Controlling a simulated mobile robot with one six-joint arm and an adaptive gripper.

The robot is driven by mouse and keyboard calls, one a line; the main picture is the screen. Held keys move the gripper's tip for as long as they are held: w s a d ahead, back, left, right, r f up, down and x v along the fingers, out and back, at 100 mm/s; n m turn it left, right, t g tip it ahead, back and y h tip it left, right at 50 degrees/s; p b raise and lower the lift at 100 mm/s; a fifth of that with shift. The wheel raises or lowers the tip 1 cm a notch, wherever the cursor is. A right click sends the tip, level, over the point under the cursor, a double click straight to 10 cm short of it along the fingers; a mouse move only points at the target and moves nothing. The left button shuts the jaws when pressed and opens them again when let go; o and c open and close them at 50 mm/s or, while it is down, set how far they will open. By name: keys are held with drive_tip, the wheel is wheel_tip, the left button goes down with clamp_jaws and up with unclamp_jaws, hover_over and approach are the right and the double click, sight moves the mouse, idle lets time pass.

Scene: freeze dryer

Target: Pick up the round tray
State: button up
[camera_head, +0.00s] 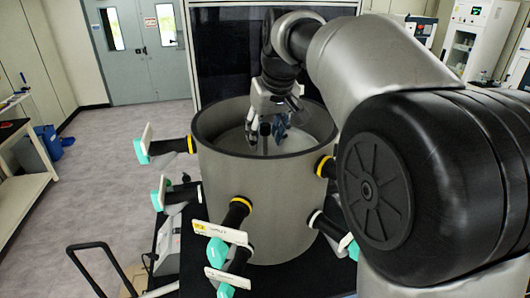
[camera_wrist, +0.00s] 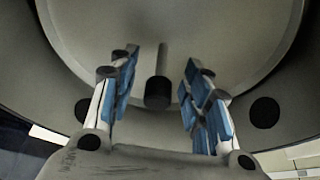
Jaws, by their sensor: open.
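The round tray (camera_wrist: 225,45) is a broad grey disc filling the upper wrist view. A short dark-tipped post (camera_wrist: 157,93) stands up from it. In the head view the tray (camera_head: 229,140) lies inside the drum, partly hidden by the gripper and the drum's near wall. My gripper (camera_head: 266,136) points down into the drum's opening. In the wrist view my gripper (camera_wrist: 160,82) is open, with one blue-padded finger on each side of the post. Gaps show on both sides, so neither finger appears to touch it.
The grey cylindrical drum (camera_head: 232,192) surrounds the tray with a raised wall. Several ports with teal-handled valves (camera_head: 220,250) stick out around it. A dark panel (camera_head: 222,55) stands behind. Open floor (camera_head: 110,160) lies to the left.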

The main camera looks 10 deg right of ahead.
drive_tip(key=shift+w+f, duration=0.2)
drive_tip(key=shift+f, duration=0.2)
clamp_jaws()
drive_tip(key=shift+r, duration=0.1)
idle(0.5)
